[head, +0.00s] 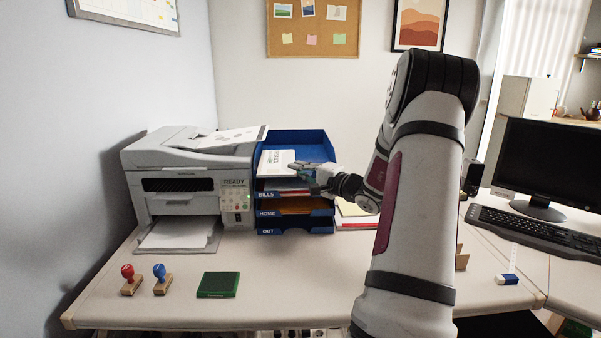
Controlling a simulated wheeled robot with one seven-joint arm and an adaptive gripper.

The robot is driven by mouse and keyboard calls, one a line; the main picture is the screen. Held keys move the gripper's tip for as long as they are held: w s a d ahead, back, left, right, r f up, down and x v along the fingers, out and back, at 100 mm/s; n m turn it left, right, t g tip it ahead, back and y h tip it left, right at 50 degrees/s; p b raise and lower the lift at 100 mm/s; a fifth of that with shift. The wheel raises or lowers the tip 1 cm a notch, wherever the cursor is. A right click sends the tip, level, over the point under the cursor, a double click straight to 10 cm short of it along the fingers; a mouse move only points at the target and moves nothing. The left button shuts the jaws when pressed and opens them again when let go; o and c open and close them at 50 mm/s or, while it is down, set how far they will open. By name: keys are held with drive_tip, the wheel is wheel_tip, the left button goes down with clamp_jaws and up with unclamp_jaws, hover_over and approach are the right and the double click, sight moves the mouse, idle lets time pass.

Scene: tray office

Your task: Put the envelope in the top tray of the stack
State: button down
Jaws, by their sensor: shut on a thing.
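A white envelope (274,163) with dark printing on it is over the left front part of the top tray (310,140) of the blue tray stack. My gripper (297,168) is shut on the envelope's right side, at the front of the top tray. The envelope looks tilted; I cannot tell whether it touches the tray floor. Lower trays carry the labels BILLS, HOME and OUT, and papers show in some of them. My gripper and wrist hide part of the stack's right front.
A printer (185,180) stands close against the stack's left side. Papers (352,211) lie to its right. Two stamps, a red one (129,280) and a blue one (161,280), and a green pad (218,285) lie at the desk's front left. A monitor (548,165) and keyboard (540,232) are at right.

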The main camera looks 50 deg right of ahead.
drive_tip(key=w+d, duration=0.2)
drive_tip(key=d, duration=0.1)
drive_tip(key=w+d+b, duration=0.1)
drive_tip(key=w+d, duration=0.2)
drive_tip(key=shift+w+d+r, duration=0.1)
drive_tip(key=shift+w+d, duration=0.1)
drive_tip(key=shift+w, duration=0.05)
drive_tip(key=shift+w+d+r+b, duration=0.25)
drive_tip(key=shift+w+d+b, duration=0.15)
drive_tip(key=shift+w+d, duration=0.55)
drive_tip(key=shift+s+d, duration=0.1)
drive_tip(key=c, duration=1.7)
unclamp_jaws()
drive_tip(key=shift+s, duration=0.1)
drive_tip(key=s+a, duration=0.1)
drive_tip(key=s, duration=1)
drive_tip(key=shift+s+f, duration=0.15)
drive_tip(key=shift+s, duration=0.25)
